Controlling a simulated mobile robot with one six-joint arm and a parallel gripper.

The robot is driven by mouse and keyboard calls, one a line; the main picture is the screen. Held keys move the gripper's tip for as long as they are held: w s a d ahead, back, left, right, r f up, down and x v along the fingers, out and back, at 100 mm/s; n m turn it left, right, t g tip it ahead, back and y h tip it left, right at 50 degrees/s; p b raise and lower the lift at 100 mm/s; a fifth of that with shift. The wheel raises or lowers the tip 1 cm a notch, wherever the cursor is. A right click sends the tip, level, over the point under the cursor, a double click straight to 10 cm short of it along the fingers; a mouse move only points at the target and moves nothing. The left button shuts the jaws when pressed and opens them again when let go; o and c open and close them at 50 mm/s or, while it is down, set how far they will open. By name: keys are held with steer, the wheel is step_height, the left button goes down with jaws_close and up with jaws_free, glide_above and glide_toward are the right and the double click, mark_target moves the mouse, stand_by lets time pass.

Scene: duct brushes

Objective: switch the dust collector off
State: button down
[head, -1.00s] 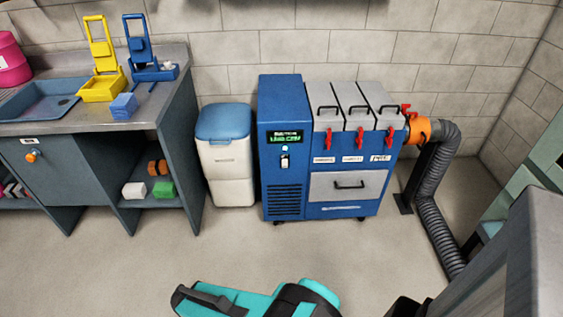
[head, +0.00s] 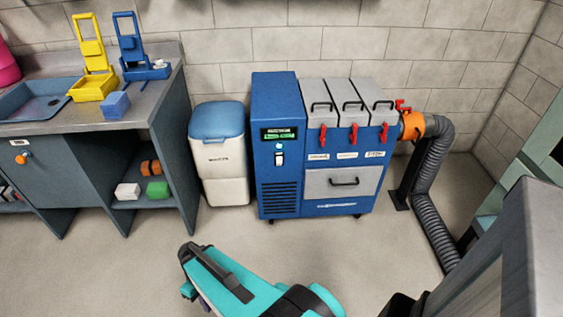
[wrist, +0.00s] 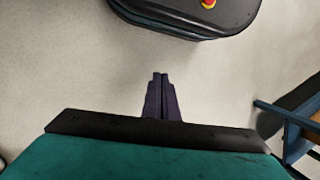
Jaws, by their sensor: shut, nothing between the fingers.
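The dust collector (head: 273,188) is a blue cabinet against the back wall in the head view. Its front has a small green-lit display (head: 279,134) and below it a white switch (head: 279,158); the switch's position is too small to tell. My gripper (wrist: 161,76) is shut and empty in the wrist view, over bare floor. In the head view my teal arm is low in the foreground, well short of the collector, and the fingers are mostly hidden. The collector does not show in the wrist view.
A white bin with a blue lid (head: 219,152) stands left of the collector, beside a workbench (head: 150,112). An orange collar (head: 412,126) and grey hose (head: 430,190) are on its right. The floor (head: 130,265) in front is open.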

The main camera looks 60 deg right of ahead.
steer(key=w+d+r+n+t+b, duration=0.1)
steer(key=w+d+r+t, duration=0.2)
steer(key=d, duration=0.7)
steer(key=w+d+r+t+b, duration=0.1)
steer(key=w+d+r, duration=0.3)
steer(key=d, duration=0.6)
steer(key=w+d+r+n+t+b, duration=0.1)
steer(key=w+d+r+t, duration=0.25)
steer(key=d, duration=0.65)
steer(key=s+d+r+n+t+h, duration=0.1)
steer(key=s+d+r, duration=0.3)
steer(key=d, duration=0.5)
steer(key=s+d+r+n+t+h+b, duration=0.1)
steer(key=s+d+r+h, duration=0.1)
steer(key=d+r, duration=0.4)
steer(key=s+d+r+t+h, duration=0.1)
steer(key=s+d+r, duration=0.4)
steer(key=d, duration=0.8)
steer(key=shift+s+r+n, duration=0.25)
steer(key=shift+s+n, duration=0.05)
steer(key=shift+n, duration=0.1)
